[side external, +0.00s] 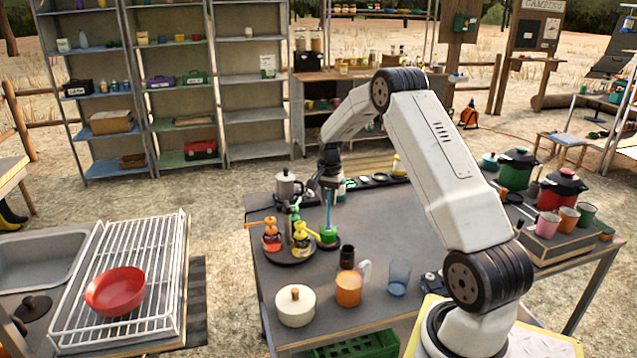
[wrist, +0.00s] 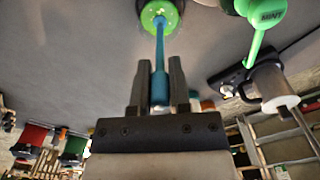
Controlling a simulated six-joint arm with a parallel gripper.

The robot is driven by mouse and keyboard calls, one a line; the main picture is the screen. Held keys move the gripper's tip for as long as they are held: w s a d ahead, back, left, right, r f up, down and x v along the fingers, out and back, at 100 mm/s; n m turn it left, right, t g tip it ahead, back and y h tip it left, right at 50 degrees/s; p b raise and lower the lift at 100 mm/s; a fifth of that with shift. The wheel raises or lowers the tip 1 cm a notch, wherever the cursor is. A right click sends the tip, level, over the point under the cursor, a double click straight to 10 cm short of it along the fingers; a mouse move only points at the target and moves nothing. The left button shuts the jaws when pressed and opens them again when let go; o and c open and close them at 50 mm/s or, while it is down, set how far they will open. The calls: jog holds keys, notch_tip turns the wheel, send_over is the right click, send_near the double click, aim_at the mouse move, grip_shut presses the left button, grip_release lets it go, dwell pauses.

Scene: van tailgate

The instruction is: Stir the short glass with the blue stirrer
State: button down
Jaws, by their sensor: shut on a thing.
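My gripper (wrist: 160,75) is shut on the blue stirrer (wrist: 160,48), which stands about upright between the fingers. In the side view the stirrer (side external: 329,212) hangs below my gripper (side external: 329,182). Its lower end meets a round green-topped piece (side external: 328,237) on the table, also seen in the wrist view (wrist: 150,20); I cannot tell if it sits inside or just over it. A clear blue glass (side external: 399,277) stands upright at the table's front right, apart from my gripper. I cannot tell for sure which vessel is the short glass.
A black cup (side external: 347,257), an orange mug (side external: 349,289) and a cream lidded pot (side external: 295,306) are in front. The table's middle right is clear.

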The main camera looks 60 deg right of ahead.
jog(key=shift+f, duration=1.95)
jog(key=shift+w, duration=0.1)
